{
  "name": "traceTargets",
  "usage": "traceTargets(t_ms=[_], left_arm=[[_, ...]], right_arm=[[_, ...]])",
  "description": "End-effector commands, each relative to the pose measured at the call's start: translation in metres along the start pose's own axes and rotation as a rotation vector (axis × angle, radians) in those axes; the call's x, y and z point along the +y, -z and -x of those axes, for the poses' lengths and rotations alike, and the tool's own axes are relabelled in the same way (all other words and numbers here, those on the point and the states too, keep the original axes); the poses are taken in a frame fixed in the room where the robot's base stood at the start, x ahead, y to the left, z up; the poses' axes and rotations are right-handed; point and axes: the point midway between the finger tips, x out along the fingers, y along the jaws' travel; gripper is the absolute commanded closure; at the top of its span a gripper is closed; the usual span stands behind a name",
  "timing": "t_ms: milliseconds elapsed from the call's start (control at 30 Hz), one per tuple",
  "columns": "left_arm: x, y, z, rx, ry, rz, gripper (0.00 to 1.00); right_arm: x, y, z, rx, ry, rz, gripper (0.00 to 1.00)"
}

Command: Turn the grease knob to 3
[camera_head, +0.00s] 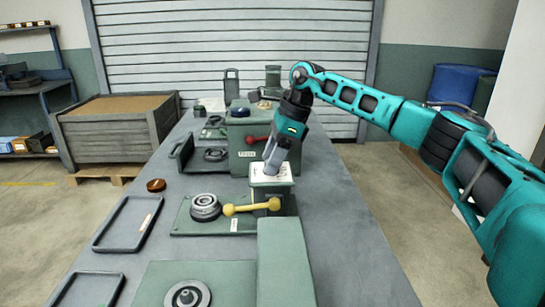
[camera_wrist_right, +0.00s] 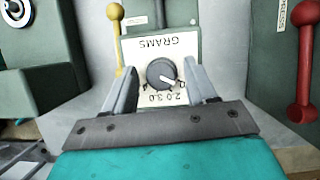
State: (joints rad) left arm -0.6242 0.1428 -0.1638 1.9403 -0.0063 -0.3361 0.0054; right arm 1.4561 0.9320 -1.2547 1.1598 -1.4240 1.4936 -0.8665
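The grease knob (camera_wrist_right: 161,73) is a round dark grey knob on a white dial plate lettered GRAMS, which appears upside down in the right wrist view. Its white pointer mark points to the lower right there. The figures 2.0 and 3.0 show below the knob, with more marks at its sides. My right gripper (camera_wrist_right: 161,85) is open, with one finger on each side of the knob; contact cannot be told. In the head view my right gripper (camera_head: 271,168) points down at the dial plate (camera_head: 285,176) on a green box and hides the knob. My left gripper is not in view.
A yellow lever (camera_head: 250,207) lies in front of the dial box, beside a round ringed part (camera_head: 205,206). A red-knobbed lever (camera_head: 257,140) is on the green machine behind.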

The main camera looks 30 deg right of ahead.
Motion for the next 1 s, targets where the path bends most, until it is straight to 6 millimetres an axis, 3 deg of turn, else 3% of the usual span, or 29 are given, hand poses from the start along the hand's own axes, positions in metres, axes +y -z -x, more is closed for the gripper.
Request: traceTargets(t_ms=[67, 533, 1000], left_arm=[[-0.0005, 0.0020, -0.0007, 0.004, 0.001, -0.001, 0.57], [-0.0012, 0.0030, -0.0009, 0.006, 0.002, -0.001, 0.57], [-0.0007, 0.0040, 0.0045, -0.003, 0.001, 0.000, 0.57]], right_arm=[[0.0000, -0.0001, 0.0001, 0.000, 0.000, 0.000, 0.52], [0.0001, 0.0000, 0.0004, 0.000, -0.001, 0.000, 0.96], [0.0009, -0.0004, 0.0013, 0.001, 0.047, -0.114, 0.96]])
